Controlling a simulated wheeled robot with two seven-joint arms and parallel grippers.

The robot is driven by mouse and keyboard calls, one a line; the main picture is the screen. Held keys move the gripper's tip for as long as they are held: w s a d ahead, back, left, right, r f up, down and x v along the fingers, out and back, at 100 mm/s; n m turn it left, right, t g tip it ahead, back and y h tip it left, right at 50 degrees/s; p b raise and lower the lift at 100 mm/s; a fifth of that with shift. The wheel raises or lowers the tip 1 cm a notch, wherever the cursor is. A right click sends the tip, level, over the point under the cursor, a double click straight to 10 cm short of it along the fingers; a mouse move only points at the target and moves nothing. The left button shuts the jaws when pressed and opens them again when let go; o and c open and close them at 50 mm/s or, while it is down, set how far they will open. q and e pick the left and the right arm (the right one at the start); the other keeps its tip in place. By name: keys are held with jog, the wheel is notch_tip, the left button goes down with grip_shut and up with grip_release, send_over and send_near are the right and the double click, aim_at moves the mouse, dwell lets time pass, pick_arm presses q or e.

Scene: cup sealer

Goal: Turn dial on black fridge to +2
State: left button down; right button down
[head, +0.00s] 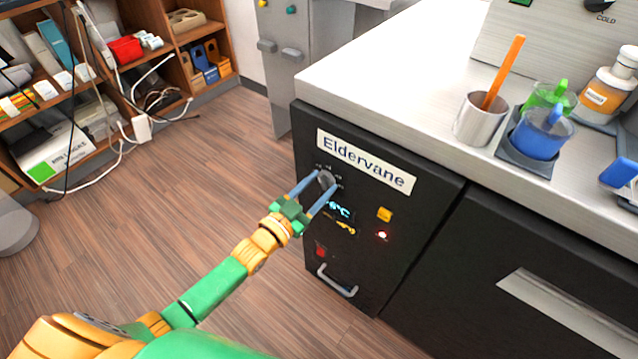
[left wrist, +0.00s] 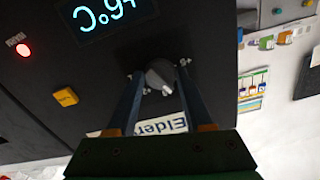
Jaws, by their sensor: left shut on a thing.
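The black fridge (head: 390,255) stands under the white counter, with an "Eldervane" label (head: 366,161) on its front. Its grey dial (head: 325,179) sits just below the label. My left gripper (head: 324,186) has its two blue fingers on either side of the dial, shut on it. In the left wrist view the round dial (left wrist: 160,76) is between the fingertips, with a pale pointer mark on it. My right gripper is not in view.
A yellow button (head: 385,214), a red light (head: 382,236), a red switch (head: 320,250) and a handle (head: 337,284) are on the fridge front. A metal cup (head: 480,121) and a blue pitcher (head: 541,136) stand on the counter above. The wooden floor left of the fridge is clear.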

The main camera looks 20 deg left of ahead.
pick_arm(q)
jog(key=m, duration=0.3)
jog(key=shift+m, duration=0.4)
jog(key=m, duration=0.3)
jog(key=shift+p, duration=0.3)
jog(key=m, duration=0.4)
jog(key=shift+m+b, duration=0.4)
jog(key=shift+m, duration=1.8)
jog(key=shift+c, duration=1.5)
grip_release()
